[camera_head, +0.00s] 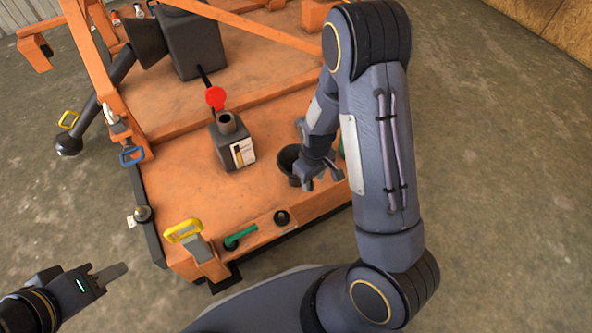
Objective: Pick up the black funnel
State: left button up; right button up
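The black funnel (288,160) stands on the orange deck of the machine, right of centre. My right gripper (318,181) is at its right side, with its fingers close to the funnel's rim and apart from each other. Part of the funnel is hidden behind the gripper, and I cannot tell whether the fingers touch it. My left gripper (108,273) is at the lower left, over the floor, away from the funnel.
A dark box-shaped container with a white label (233,148) stands left of the funnel, with a red round knob (215,97) behind it. A yellow-handled part (184,231) and a green handle (240,236) are at the deck's front edge. Orange beams rise at the left and back.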

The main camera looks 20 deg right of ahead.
notch_tip(320, 180, down, 5)
jog(key=b, duration=0.3)
jog(key=shift+w+a, duration=0.1)
jog(key=shift+w, duration=0.05)
grip_shut()
